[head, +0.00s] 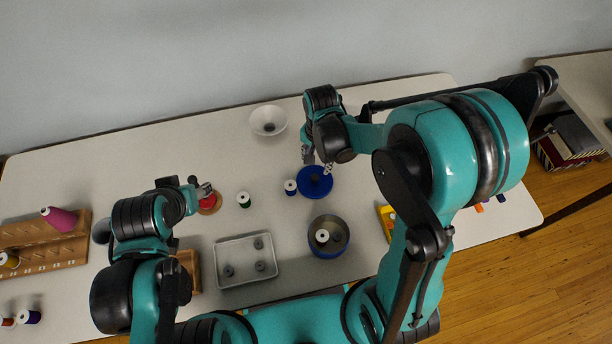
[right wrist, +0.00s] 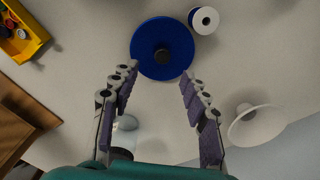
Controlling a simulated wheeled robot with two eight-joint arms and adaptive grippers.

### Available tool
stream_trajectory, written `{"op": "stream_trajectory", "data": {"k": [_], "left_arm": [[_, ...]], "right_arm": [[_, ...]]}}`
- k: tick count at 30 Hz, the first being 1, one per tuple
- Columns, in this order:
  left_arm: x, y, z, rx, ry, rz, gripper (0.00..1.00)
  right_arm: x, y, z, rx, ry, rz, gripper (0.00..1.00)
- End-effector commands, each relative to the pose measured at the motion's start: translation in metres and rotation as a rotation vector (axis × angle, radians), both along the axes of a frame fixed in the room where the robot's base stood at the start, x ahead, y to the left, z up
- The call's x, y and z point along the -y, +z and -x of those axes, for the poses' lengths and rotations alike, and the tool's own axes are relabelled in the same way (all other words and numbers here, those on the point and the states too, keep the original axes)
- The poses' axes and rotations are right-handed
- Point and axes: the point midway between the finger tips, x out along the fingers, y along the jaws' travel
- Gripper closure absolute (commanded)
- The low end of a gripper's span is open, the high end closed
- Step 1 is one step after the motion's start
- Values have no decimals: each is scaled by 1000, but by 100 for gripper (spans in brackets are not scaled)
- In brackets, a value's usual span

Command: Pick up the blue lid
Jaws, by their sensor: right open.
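The blue lid (head: 320,189) is a round disc with a dark knob, lying flat on the pale table. It also shows at the top of the right wrist view (right wrist: 150,30), just beyond the fingertips. My right gripper (head: 318,163) is over the lid's far edge in the head view. In the right wrist view the right gripper (right wrist: 159,74) has its fingers spread, with nothing held between them. The lid's knob lies a little past the tips. My left gripper (head: 203,190) is at the left, by a small red-topped wooden disc (head: 210,205); its fingers are too small to read.
A blue-thread spool (head: 290,187) stands close left of the lid, with a green one (head: 244,199) further left. A white bowl (head: 268,120) is behind. A yellow box (head: 384,222) is at right.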

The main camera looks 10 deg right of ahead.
Motion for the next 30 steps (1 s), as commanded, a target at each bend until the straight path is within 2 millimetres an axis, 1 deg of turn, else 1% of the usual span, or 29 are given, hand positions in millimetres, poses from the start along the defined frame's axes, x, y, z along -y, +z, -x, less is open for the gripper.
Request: {"op": "stream_trajectory", "data": {"k": [4,9,13,18,21,28,29,30], "left_arm": [[0,-4,0,0,0,0,53],[0,-13,0,0,0,0,53],[0,-19,0,0,0,0,53],[0,-36,0,0,0,0,53],[0,-41,0,0,0,0,53],[0,-39,0,0,0,0,53],[0,-39,0,0,0,0,53],[0,-39,0,0,0,0,53]], "right_arm": [[-1,-12,-1,-11,-12,1,54],[-1,-31,-1,-9,-12,1,54],[-1,-42,-2,-9,-11,1,54],[-2,-70,-5,-8,-11,0,54],[-2,-81,-5,-8,-11,1,54],[-2,-82,-5,-8,-11,0,54],[-2,-81,-5,-8,-10,0,59],[-2,-81,-4,-8,-11,0,70]]}}
